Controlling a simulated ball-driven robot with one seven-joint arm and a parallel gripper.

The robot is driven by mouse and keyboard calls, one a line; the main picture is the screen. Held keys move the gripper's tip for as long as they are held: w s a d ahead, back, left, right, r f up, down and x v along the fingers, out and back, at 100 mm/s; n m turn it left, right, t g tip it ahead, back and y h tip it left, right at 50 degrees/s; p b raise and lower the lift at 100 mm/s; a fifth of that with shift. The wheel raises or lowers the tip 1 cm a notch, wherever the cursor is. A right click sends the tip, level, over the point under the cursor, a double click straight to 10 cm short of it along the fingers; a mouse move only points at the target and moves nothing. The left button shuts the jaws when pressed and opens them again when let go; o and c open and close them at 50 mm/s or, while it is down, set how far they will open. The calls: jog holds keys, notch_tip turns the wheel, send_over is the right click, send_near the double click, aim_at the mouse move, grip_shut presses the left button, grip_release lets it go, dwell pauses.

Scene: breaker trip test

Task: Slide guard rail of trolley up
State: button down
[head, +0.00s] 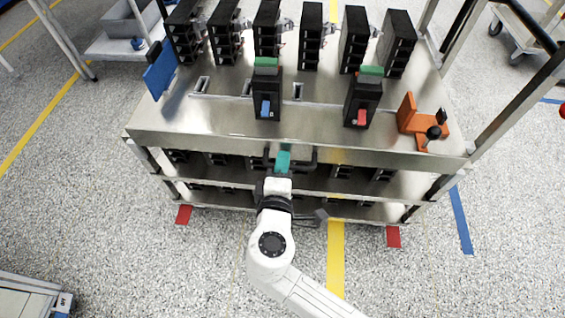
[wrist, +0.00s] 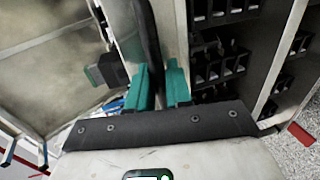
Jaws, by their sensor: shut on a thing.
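The trolley (head: 220,118) is a steel cart with a flat top and shelves below. Its guard rail shows as a short black bar (head: 313,160) at the front, just below the top's front edge. My gripper (head: 283,160), with teal fingers, is at this bar and hides its middle. In the wrist view the dark bar (wrist: 148,35) runs between the two teal fingers of my gripper (wrist: 162,88), which is shut on it. How the rail joins the trolley is hidden.
On the top stand several black breakers, including one with a blue switch (head: 266,105) and one with a red switch (head: 362,116). An orange bracket (head: 408,115) with a black knob sits front right. A blue plate (head: 160,70) stands left. The floor in front is open.

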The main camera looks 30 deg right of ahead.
jog(key=shift+r, duration=0.3)
jog(key=c, duration=1.2)
grip_release()
jog(key=p+v, duration=0.2)
jog(key=v, duration=0.9)
jog(key=shift+w, duration=0.1)
